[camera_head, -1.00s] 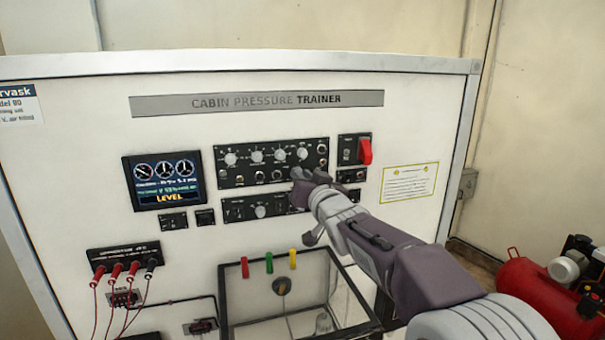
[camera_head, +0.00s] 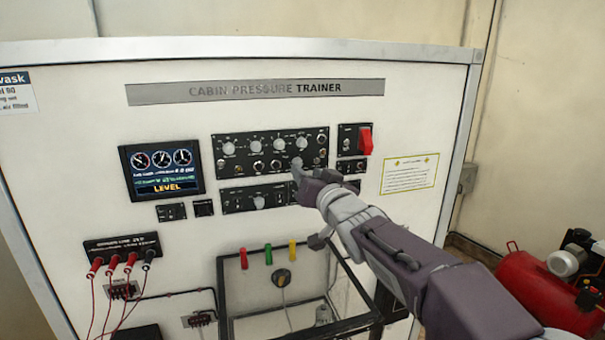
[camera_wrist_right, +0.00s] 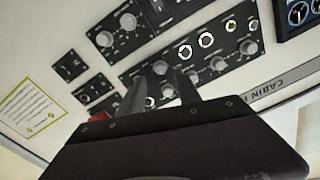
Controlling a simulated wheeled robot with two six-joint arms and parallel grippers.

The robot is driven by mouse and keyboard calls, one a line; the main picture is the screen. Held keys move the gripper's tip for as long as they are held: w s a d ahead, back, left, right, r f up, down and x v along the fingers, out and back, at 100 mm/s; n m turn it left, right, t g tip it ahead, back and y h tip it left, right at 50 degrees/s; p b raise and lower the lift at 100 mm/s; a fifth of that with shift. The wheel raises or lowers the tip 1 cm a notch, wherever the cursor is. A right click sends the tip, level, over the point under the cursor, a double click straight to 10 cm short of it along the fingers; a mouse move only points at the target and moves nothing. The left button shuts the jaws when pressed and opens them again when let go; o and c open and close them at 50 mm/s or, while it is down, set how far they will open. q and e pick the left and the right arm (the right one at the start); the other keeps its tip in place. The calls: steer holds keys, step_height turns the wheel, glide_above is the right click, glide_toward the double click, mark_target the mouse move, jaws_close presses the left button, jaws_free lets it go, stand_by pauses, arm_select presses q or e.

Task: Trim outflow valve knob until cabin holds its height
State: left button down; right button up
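The cabin pressure trainer (camera_head: 420,130) has a black upper panel (camera_head: 216,160) with a row of grey knobs and a lower row of small controls. Labels are too small to read, so I cannot tell which is the outflow valve knob. A display (camera_head: 162,172) shows three dials and yellow "LEVEL". My right gripper (camera_head: 298,172) is at the upper panel's lower right edge. In the right wrist view, its fingers (camera_wrist_right: 160,84) are apart, with a grey knob (camera_wrist_right: 160,68) showing between or just beyond their tips; contact is unclear. My left gripper is out of view.
A red-handled switch (camera_head: 366,141) sits right of the upper panel. A lower black panel (camera_head: 236,200) has a knob. Red and black leads (camera_head: 112,268) hang at left. A red compressor (camera_head: 530,295) stands right.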

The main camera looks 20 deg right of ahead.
steer(key=s, duration=0.4)
steer(key=shift+s+d, duration=0.1)
steer(key=shift+s, duration=0.2)
steer(key=shift+w, duration=0.15)
